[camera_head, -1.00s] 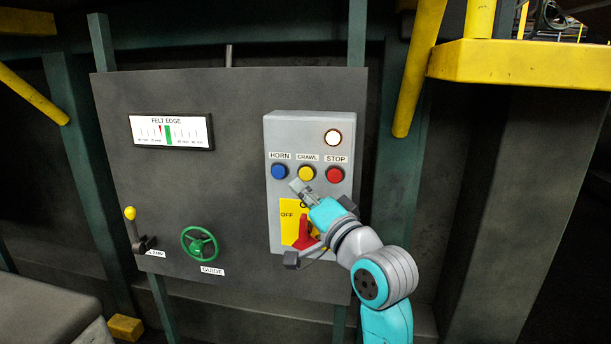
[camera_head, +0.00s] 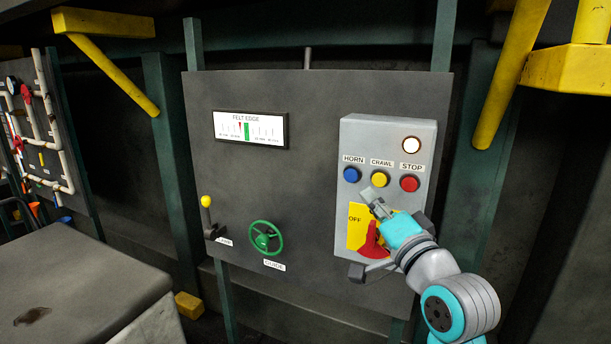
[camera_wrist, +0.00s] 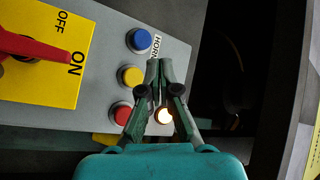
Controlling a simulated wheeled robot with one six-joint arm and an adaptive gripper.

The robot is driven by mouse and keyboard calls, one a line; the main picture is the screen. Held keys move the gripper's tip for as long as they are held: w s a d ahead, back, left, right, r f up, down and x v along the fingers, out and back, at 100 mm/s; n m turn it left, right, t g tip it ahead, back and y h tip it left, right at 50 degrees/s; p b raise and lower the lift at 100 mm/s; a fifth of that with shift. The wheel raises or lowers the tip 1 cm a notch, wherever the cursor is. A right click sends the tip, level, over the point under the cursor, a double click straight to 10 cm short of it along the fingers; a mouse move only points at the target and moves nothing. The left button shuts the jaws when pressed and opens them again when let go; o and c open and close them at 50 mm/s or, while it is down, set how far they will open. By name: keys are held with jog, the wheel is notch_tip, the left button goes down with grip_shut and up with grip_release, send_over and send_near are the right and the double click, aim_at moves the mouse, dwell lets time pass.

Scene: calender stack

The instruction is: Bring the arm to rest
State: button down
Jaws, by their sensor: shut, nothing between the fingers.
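My gripper (camera_head: 371,196) is shut and empty, in front of the grey control box (camera_head: 390,132) just below its button row. In the wrist view my gripper (camera_wrist: 160,66) has its fingertips together, near the HORN label. The box carries a blue HORN button (camera_head: 351,174), a yellow CRAWL button (camera_head: 380,179) and a red STOP button (camera_head: 409,183). A lit white lamp (camera_head: 411,144) sits above them. A red rotary handle (camera_head: 371,240) on a yellow OFF/ON plate (camera_head: 357,215) lies below, partly hidden by my arm. In the wrist view the red handle (camera_wrist: 30,44) also shows.
The dark panel (camera_head: 300,190) also holds a FELT EDGE gauge (camera_head: 250,129), a green GUIDE handwheel (camera_head: 264,238) and a yellow-knobbed lever (camera_head: 207,203). Yellow braces (camera_head: 510,70) stand at the right. A grey block (camera_head: 75,285) fills the lower left. A pipe board (camera_head: 45,130) stands far left.

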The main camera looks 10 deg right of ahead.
jog(key=s+a+f+n+g+h, duration=0.1)
jog(key=s+f, duration=0.5)
jog(key=f, duration=0.4)
jog(key=s+f+n+g+h, duration=0.1)
jog(key=s+f, duration=0.4)
jog(key=f, duration=0.6)
jog(key=s+a+f+n+g+h, duration=0.1)
jog(key=s+f, duration=0.5)
jog(key=f, duration=0.4)
jog(key=s+a+f+n+g, duration=0.1)
jog(key=s+f+n, duration=0.2)
jog(key=s, duration=1.2)
jog(key=s+a+f+n+g, duration=0.1)
jog(key=s+f+n, duration=0.3)
jog(key=s, duration=1.2)
jog(key=shift+f+g, duration=0.3)
jog(key=shift+f, duration=0.2)
